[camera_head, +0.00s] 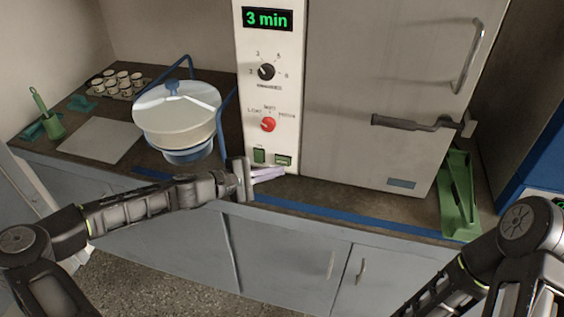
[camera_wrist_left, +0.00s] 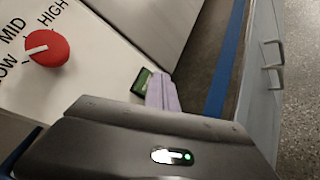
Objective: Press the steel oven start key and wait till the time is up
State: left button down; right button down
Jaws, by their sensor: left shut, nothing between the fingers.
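The steel oven (camera_head: 385,100) stands on the counter with its door shut. Its white control panel (camera_head: 255,100) has a display (camera_head: 267,19) reading "3 min" in green. Low on the panel are two small green keys, a left one (camera_head: 259,155) and a right one (camera_head: 283,160); their labels are too small to read. My left gripper (camera_head: 280,172) is shut and empty, its pale lilac fingers just below the right key. In the left wrist view, the fingertips (camera_wrist_left: 160,80) are beside a green key (camera_wrist_left: 142,80); I cannot tell whether they touch it. My right gripper is out of view.
A black knob (camera_head: 266,71) and a red knob (camera_head: 268,124) sit above the keys. A round white-lidded vessel in a blue frame (camera_head: 176,110) stands left of the oven. A green stand (camera_head: 459,195) is at the right. A blue strip (camera_head: 330,222) runs along the counter front.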

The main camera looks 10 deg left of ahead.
pick_arm(q)
jog(key=shift+w, duration=0.15)
dwell(0.3)
jog(key=shift+w, duration=0.3)
jog(key=shift+w+d, duration=0.1)
jog(key=shift+w, duration=0.35)
dwell(0.6)
jog(key=shift+s, duration=0.9)
jog(key=shift+s, duration=0.15)
jog(key=shift+s+a+p, duration=0.15)
jog(key=shift+s+p, duration=0.15)
jog(key=shift+s, duration=0.9)
jog(key=shift+s+a+p, duration=0.1)
jog(key=shift+s+p, duration=0.2)
jog(key=shift+s, duration=0.85)
